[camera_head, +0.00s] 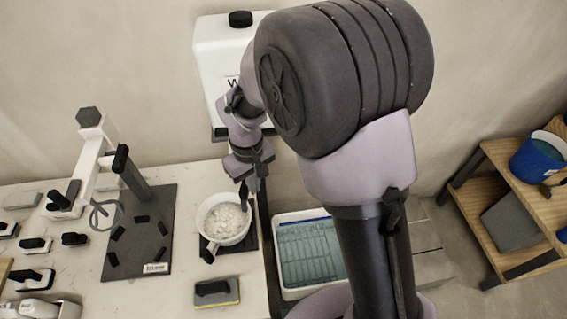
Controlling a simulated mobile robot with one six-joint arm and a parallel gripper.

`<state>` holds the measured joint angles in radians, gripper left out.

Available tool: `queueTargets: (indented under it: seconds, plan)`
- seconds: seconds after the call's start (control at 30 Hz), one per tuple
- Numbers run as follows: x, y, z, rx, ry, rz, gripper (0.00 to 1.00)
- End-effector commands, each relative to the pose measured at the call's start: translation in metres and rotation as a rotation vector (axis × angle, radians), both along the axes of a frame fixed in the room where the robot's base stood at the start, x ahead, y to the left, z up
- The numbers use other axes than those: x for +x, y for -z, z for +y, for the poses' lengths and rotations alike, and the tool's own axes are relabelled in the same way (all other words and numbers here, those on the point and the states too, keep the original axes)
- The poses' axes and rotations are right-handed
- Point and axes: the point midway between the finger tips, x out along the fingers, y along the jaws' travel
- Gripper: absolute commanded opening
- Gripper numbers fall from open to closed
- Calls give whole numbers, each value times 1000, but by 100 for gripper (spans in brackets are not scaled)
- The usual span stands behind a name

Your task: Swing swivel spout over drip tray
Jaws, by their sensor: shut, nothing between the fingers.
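My gripper (244,203) points down, shut and empty, at the upper right rim of a white bowl (203,222) holding white lumpy material. Whether it touches the bowl is unclear. A white tank (212,58) with a black cap and a partly covered label starting with "W" is mounted at the wall behind my arm. I cannot make out the swivel spout; my wrist and forearm cover the tank's lower front. A dark flat plate (250,239) shows under the bowl's right side near the bench edge; I cannot tell whether it is the drip tray.
A white tub (284,292) with blue-green content stands below the bench's right edge. A stand with a dark base (152,222), a yellow-edged black-handled block (217,292) and several handled tools occupy the bench. A wooden shelf (520,190) with a blue bucket (537,160) is at right.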

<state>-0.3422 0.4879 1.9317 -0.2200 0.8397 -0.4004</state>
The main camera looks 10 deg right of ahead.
Motion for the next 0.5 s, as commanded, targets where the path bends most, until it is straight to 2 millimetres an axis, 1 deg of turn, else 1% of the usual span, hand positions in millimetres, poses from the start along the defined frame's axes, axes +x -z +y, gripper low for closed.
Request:
queueTargets:
  seconds: [0.1, 0.37, 0.5]
  plan:
    - [0, 0, 7, 0, -2, 0, 0]
    - [0, 0, 8, 0, -1, 0, 0]
    - [3, 0, 18, 0, 0, 1, 0]
